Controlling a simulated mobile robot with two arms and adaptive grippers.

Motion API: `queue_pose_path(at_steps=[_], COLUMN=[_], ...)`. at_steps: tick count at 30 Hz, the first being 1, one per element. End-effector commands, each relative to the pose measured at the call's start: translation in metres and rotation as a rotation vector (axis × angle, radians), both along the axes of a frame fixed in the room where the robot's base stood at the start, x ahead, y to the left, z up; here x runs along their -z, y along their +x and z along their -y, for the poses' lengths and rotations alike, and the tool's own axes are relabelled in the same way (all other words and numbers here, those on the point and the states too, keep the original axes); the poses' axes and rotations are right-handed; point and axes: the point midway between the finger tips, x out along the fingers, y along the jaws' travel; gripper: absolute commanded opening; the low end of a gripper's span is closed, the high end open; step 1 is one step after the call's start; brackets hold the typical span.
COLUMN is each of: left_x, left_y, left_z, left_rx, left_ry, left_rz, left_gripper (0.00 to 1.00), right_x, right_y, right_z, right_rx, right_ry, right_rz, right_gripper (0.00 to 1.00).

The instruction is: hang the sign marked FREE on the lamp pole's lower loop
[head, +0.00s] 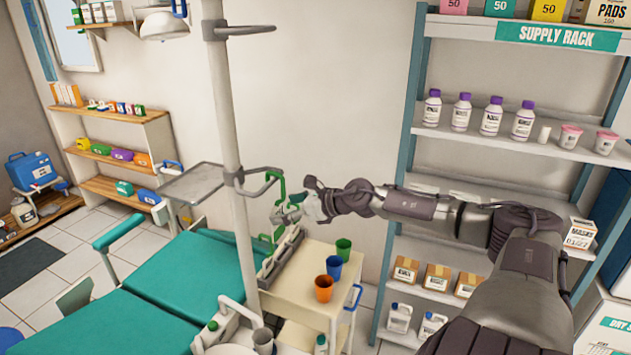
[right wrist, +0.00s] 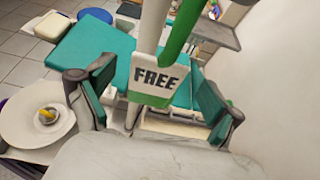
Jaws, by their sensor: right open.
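The white lamp pole (head: 228,110) stands upright left of centre. Its lower grey loop (head: 262,187) sticks out to the right. The FREE sign's green hook (head: 282,186) is at the loop's outer end; I cannot tell for certain whether it bears on the loop. In the right wrist view the sign (right wrist: 160,82) is a white plate with dark letters and a green lower edge, below its green hook (right wrist: 184,28). My right gripper (head: 287,212) is open, with its fingers (right wrist: 150,105) spread apart either side of the sign. My left gripper is not in view.
A teal dental chair (head: 170,280) fills the lower left. A grey tray (head: 193,182) is left of the pole. A white cart (head: 300,290) with orange, blue and green cups stands below my right gripper. The supply rack (head: 418,90) stands at the right, behind my arm.

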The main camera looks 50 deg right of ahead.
Motion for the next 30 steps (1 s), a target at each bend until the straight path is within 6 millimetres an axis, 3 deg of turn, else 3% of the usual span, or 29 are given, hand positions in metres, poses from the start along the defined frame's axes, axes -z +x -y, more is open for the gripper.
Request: queue_pose_path(at_steps=[19, 30], left_x=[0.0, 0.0], left_y=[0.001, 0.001], left_z=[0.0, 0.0], left_rx=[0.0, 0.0], left_ry=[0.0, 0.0], left_rz=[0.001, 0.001], left_gripper=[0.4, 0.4], right_x=[-0.013, -0.034], right_y=[-0.033, -0.075], right_z=[0.007, 0.02], right_rx=[-0.005, -0.004], right_ry=[-0.003, 0.001], right_rz=[-0.004, 0.003], right_gripper=[0.92, 0.92])
